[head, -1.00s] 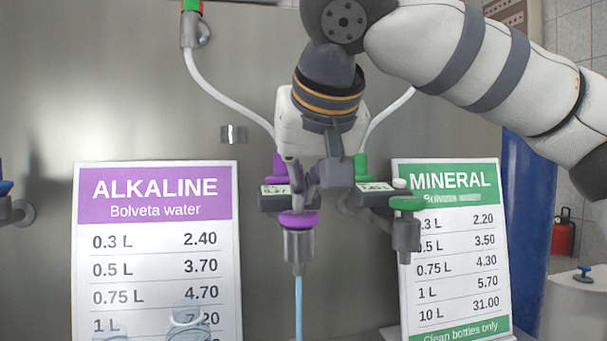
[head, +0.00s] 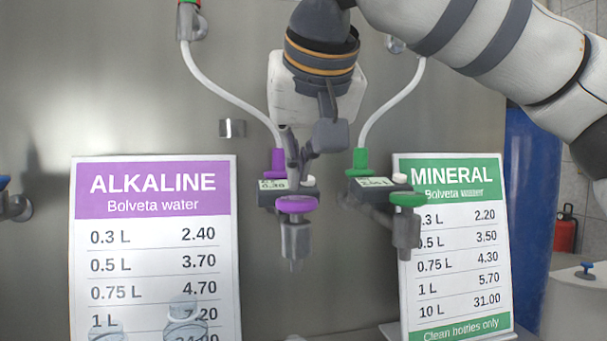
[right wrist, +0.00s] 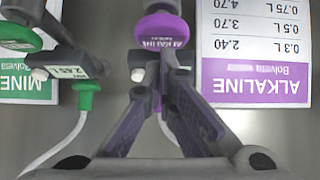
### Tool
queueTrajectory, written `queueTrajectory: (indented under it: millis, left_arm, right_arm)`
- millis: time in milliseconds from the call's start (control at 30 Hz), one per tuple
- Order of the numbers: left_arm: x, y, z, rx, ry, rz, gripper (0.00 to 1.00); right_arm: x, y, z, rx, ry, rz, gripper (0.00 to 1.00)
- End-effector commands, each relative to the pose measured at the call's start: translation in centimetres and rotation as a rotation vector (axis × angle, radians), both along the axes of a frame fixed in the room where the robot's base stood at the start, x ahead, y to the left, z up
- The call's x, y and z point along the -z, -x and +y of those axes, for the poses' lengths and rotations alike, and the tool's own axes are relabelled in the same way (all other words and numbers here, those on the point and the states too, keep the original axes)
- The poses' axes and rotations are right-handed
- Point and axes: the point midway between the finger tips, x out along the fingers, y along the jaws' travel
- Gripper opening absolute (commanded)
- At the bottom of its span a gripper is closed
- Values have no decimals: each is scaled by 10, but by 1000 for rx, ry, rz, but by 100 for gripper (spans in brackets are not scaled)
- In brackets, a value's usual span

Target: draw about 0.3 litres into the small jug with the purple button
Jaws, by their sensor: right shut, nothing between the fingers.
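The purple tap (head: 297,204) hangs from the steel wall with a grey spout below it and no stream under it. Its small display (head: 273,184) appears to read 0.30. A pale button (right wrist: 138,75) sits beside the shut fingers in the right wrist view. My right gripper (head: 300,180) is shut and empty, its fingertips at the meter just above the purple disc; the disc also shows in the right wrist view (right wrist: 161,31). I cannot tell whether the tips touch the meter. The small jug is not clearly visible. My left gripper is not in view.
A green tap (head: 407,200) with its own meter stands close on the right. The ALKALINE sign (head: 153,260) and the MINERAL sign (head: 455,260) flank the taps. Clear vessels (head: 186,325) stand before the left sign. White hoses run above both taps.

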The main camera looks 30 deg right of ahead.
Motion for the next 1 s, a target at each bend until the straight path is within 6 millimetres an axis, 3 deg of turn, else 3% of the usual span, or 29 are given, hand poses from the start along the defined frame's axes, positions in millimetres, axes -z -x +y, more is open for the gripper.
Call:
queueTrajectory:
  millis: [100,433,633,1000]
  left_arm:
    - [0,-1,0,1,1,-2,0]
    - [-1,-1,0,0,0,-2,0]
    - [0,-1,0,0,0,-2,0]
    - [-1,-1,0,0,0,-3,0]
  right_arm:
    - [-29,16,8,3,-1,-8,0]
    - [-77,64,21,4,-2,-8,0]
    - [-86,74,23,4,-1,-6,0]
    - [-87,74,23,3,-2,-7,0]
